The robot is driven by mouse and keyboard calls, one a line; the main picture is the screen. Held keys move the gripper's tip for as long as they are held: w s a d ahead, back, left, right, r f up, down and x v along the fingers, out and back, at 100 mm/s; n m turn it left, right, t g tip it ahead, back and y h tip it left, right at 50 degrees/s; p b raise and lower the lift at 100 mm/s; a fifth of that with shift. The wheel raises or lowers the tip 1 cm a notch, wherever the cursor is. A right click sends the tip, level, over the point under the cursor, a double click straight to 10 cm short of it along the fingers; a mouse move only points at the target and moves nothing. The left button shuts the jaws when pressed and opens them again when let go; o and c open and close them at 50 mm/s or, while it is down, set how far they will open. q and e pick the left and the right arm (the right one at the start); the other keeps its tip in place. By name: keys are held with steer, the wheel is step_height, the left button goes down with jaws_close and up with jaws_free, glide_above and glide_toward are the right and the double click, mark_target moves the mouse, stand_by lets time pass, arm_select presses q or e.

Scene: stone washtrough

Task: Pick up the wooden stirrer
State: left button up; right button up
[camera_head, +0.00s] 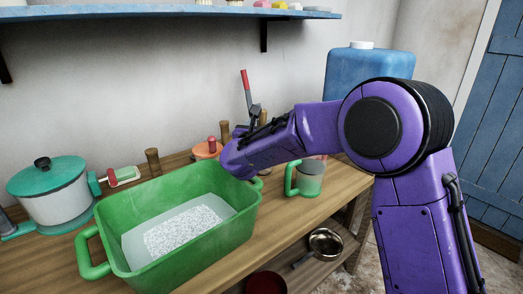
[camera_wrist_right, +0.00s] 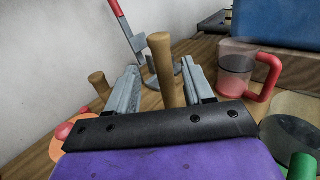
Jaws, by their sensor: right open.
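An upright wooden stick with a thicker rounded top, which looks like the wooden stirrer (camera_wrist_right: 160,62), stands between the two fingers of my right gripper (camera_wrist_right: 158,88) in the right wrist view. The fingers are open, one on each side of it, with a gap to each. Its lower end is hidden behind the gripper body. In the head view my right gripper (camera_head: 255,118) is at the back of the wooden counter, beyond the green basin, and my arm covers much of that spot. My left gripper is not in view.
A green basin (camera_head: 180,248), a teal-lidded pot (camera_head: 55,196) and a green-handled mug (camera_head: 309,180) stand on the counter (camera_head: 40,270). Other wooden posts (camera_head: 152,160) stand near the wall. A red-handled tool (camera_wrist_right: 118,15) and a red-handled mug (camera_wrist_right: 236,75) are close to my right gripper.

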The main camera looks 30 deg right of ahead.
mark_target(262, 124)
steer(key=x, duration=0.3)
steer(key=f+p+x, duration=0.1)
steer(key=x, duration=0.1)
steer(key=shift+d, duration=0.2)
steer(key=shift+s+a+r, duration=0.1)
jaws_close()
